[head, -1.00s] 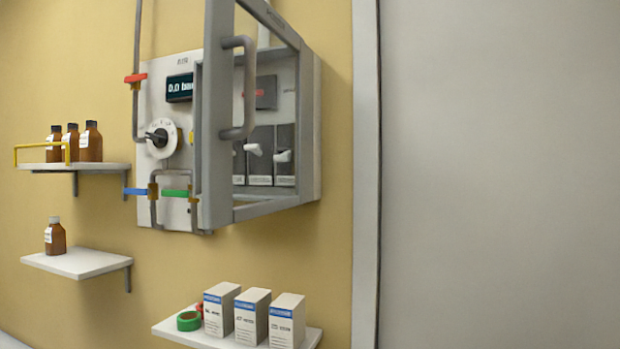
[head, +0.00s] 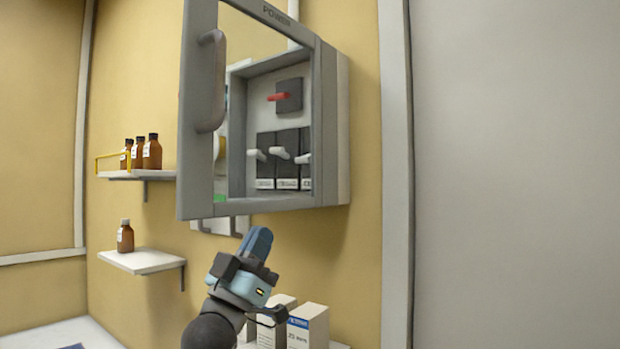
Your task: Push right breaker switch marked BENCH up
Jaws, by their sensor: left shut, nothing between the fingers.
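The open power box (head: 332,130) hangs on the yellow wall, with three black breakers side by side inside it. Each has a white lever. The right breaker switch (head: 303,158) is at the right end of the row, partly cut off by the box frame; its lever sits slightly lower than the middle lever (head: 280,152). The labels under the breakers are too small to read. My left gripper (head: 259,241) is shut and empty, below the box and apart from the switches, with its blue fingers pointing up. My right gripper is not in view.
The box's open door (head: 198,120), with a grey handle (head: 212,80), stands out at the left. A red lever (head: 279,97) sits above the breakers. White cartons (head: 308,327) stand below, behind my left gripper. Shelves with brown bottles (head: 152,153) are at the left.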

